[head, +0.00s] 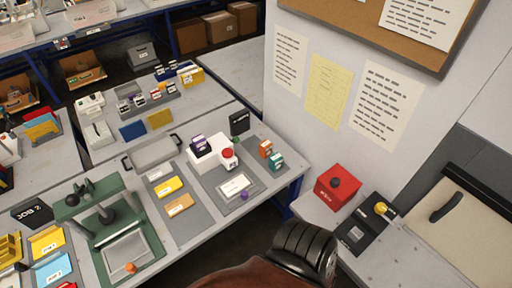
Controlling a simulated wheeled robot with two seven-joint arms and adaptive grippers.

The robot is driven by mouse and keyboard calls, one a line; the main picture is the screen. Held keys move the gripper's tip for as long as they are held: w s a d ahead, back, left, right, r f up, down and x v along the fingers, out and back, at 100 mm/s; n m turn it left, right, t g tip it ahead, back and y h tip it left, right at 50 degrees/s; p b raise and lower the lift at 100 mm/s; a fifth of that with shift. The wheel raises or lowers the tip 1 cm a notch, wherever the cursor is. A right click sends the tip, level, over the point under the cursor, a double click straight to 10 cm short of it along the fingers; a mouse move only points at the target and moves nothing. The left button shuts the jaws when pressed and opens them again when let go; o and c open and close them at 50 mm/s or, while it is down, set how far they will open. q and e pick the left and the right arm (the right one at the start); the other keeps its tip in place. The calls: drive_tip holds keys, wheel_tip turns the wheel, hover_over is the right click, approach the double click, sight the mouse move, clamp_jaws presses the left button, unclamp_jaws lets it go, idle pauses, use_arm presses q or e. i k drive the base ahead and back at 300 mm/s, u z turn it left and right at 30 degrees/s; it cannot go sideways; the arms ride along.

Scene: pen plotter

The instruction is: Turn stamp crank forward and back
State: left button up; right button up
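No part is plainly labelled as the stamp crank, so I cannot tell which one it is. A green press (131,196) stands at the lower left of the head view, with a dark central plunger, a dark knob (72,200) and an orange knob (131,268) at its front. A white device (208,157) with a red knob (228,153) sits on a grey mat near the table's middle. At the right, a red box (335,187) has a black knob on top, and a black device (366,224) has a yellow knob. Neither gripper is in view.
A grey tray (154,151) and coloured cards lie between the press and white device. A black ribbed object (304,248) with a brown part stands at the bottom centre. A wall with papers and a corkboard (368,32) rises behind. Boxes sit under the back tables.

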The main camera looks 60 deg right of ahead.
sight(236, 140)
drive_tip(key=k, duration=0.6)
drive_tip(key=z, duration=1.15)
drive_tip(key=i, duration=0.45)
